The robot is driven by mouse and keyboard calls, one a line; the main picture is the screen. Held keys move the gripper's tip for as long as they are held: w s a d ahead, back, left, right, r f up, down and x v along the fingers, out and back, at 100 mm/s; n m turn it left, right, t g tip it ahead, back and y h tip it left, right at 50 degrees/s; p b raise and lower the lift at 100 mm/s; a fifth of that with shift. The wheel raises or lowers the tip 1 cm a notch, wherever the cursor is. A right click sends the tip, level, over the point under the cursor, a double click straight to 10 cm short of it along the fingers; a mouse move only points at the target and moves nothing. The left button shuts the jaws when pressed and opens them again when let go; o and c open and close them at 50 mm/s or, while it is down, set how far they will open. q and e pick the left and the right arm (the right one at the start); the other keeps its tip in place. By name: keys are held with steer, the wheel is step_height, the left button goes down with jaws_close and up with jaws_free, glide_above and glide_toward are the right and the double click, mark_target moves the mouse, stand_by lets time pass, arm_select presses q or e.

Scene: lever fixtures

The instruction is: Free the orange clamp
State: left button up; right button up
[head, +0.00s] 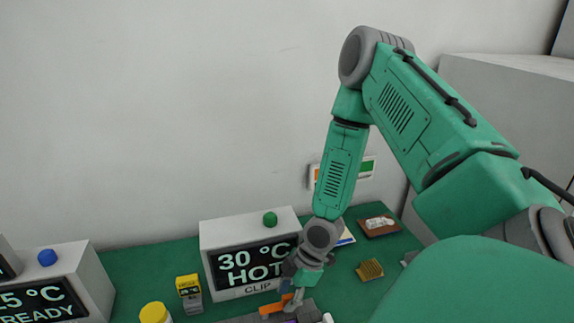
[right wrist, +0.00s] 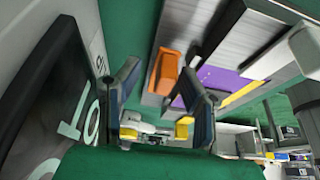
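The orange clamp (head: 272,309) sits at the left end of a grey fixture (head: 314,312) in front of the HOT display box. In the right wrist view the orange clamp (right wrist: 166,72) shows as an orange block on the grey and purple fixture (right wrist: 218,80). My right gripper (head: 294,297) points down at the clamp from above. In the wrist view the right gripper (right wrist: 160,78) has its two dark blue fingers apart, with the clamp showing between them. I cannot tell whether a finger touches it. My left gripper is not in view.
A display box (head: 245,240) reads 30 °C HOT CLIP and has a green knob (head: 270,219). Another box (head: 88,276) at left ends in READY, with a blue knob (head: 47,257). A yellow-topped device (head: 189,290), yellow cap (head: 154,313) and brown tray (head: 378,226) stand on the green table.

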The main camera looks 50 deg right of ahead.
steer(key=shift+r, duration=0.1)
steer(key=v, duration=1.1)
steer(key=shift+d+r, duration=0.15)
steer(key=shift+r, duration=0.15)
steer(key=shift+s, duration=0.1)
stand_by(0.3)
